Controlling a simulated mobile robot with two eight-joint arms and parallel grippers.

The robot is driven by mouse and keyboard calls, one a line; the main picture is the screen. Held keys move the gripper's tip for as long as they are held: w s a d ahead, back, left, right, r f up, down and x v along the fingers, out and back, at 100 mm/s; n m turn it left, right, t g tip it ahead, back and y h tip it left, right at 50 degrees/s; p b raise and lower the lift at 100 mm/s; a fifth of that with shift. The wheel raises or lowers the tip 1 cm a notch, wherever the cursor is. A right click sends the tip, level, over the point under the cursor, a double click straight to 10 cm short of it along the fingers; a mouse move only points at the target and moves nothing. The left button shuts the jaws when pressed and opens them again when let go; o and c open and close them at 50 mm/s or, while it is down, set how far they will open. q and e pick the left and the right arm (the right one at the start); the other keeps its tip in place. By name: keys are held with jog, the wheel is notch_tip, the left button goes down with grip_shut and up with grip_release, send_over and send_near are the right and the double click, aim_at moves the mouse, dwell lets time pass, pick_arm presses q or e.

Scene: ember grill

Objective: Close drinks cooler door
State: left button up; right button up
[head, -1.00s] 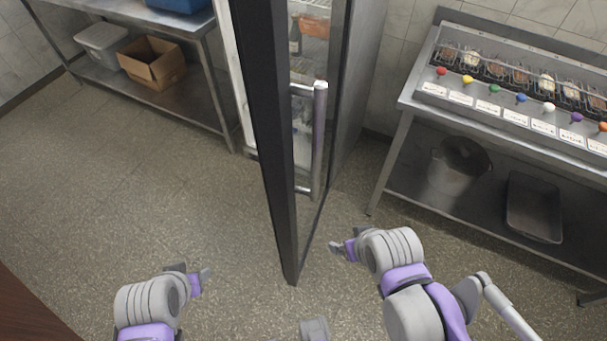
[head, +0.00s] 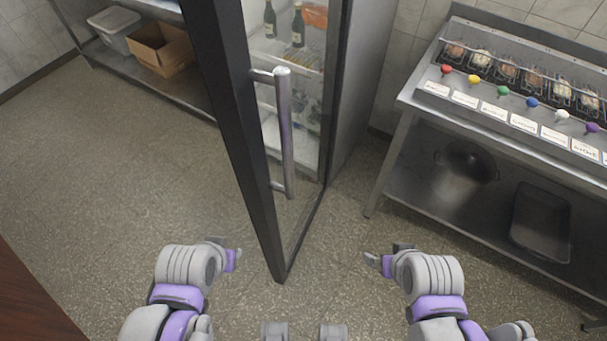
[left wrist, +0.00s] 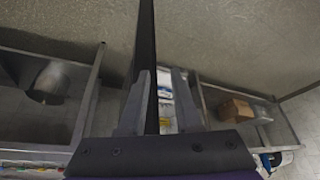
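The drinks cooler door (head: 233,110) stands open in the middle of the head view, with a dark frame, a glass pane and a vertical metal bar handle (head: 286,130). Behind it is the cooler (head: 358,95), its lit shelves partly visible through the opening. My left gripper (head: 238,254) is left of the door's lower end and looks apart from it. In the left wrist view its two fingers (left wrist: 163,98) are spread, with the door's dark edge (left wrist: 147,45) beyond them. My right gripper (head: 372,259) is right of the door, touching nothing visible; its finger gap is unclear.
A steel counter (head: 405,98) with food baskets and coloured knobs stands at the right, a pot (head: 462,175) and tray (head: 541,222) on its lower shelf. A steel shelf at upper left holds a cardboard box (head: 160,50). The floor at left is clear.

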pick_arm(q)
jog(key=d+m, duration=0.1)
jog(key=w+d+m+g+b, duration=0.1)
jog(key=m, duration=0.1)
jog(key=shift+d+f+m+y, duration=0.1)
jog(key=shift+f+m+y, duration=0.05)
jog(key=shift+m+y, duration=0.15)
grip_shut()
jog(key=w+d+r+m+y+b, duration=0.1)
jog(key=w+d+m+y+b, duration=0.2)
jog(key=d+m, duration=0.6)
jog(key=w+d+r+m+y+b, duration=0.1)
jog(key=w+d+m+y+b, duration=0.1)
jog(key=d+m+y, duration=0.5)
jog(key=m+h, duration=0.2)
send_near(269, 224)
jog(key=shift+g, duration=0.4)
jog(key=x, duration=0.4)
jog(key=shift+w+f+b, duration=0.25)
jog(key=shift+f+b, duration=0.15)
jog(key=shift+f, duration=0.05)
jog(key=shift+w+a, duration=0.25)
jog(key=shift+a, duration=0.35)
